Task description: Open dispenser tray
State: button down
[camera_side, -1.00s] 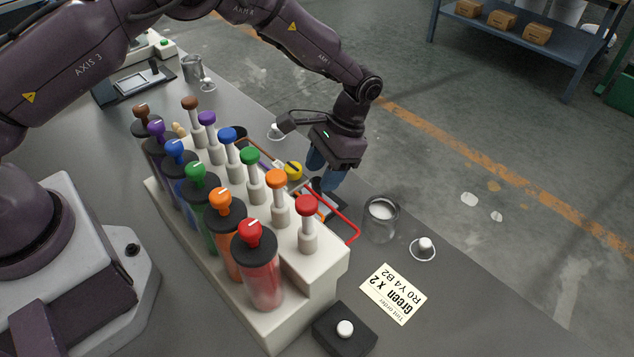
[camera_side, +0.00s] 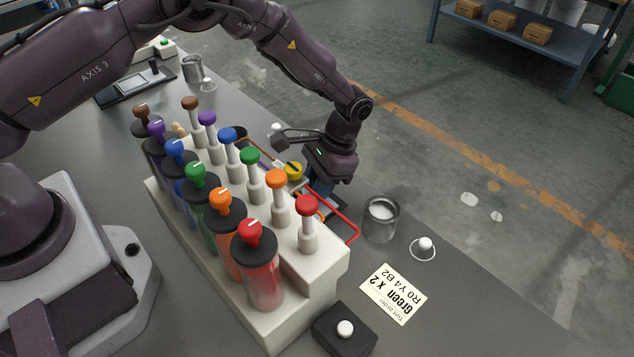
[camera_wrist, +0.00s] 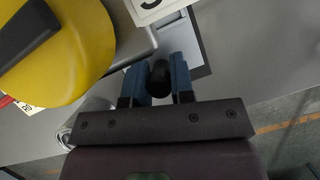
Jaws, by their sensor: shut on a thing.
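The dispenser (camera_side: 320,262) is a pale block with several coloured pump knobs and clear canisters. My gripper (camera_side: 318,193) is low behind its far side, by the yellow knob (camera_side: 293,170) and the red rail (camera_side: 345,226). In the wrist view, the blue fingers of my gripper (camera_wrist: 159,80) stand on both sides of a small black knob (camera_wrist: 160,76) and are shut on it. A grey flat piece that looks like the tray (camera_wrist: 188,42) lies beside the knob. The dispenser hides much of the tray area in the side view.
A tint order card (camera_side: 393,294) and a black box with a white button (camera_side: 345,330) lie in front. A large yellow round knob (camera_wrist: 60,45) fills the wrist view's upper left.

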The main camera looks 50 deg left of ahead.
jog(key=w, duration=0.6)
jog(key=shift+w+d+f, duration=0.1)
jog(key=shift+w, duration=1.2)
jog(key=c, duration=1)
grip_release()
jog(key=shift+w+r, duration=0.1)
jog(key=shift+r, duration=0.1)
jog(key=shift+w+r, duration=0.1)
jog(key=shift+r, duration=0.15)
jog(key=r, duration=0.9)
jog(key=shift+w+d, duration=0.1)
jog(key=shift+w, duration=0.25)
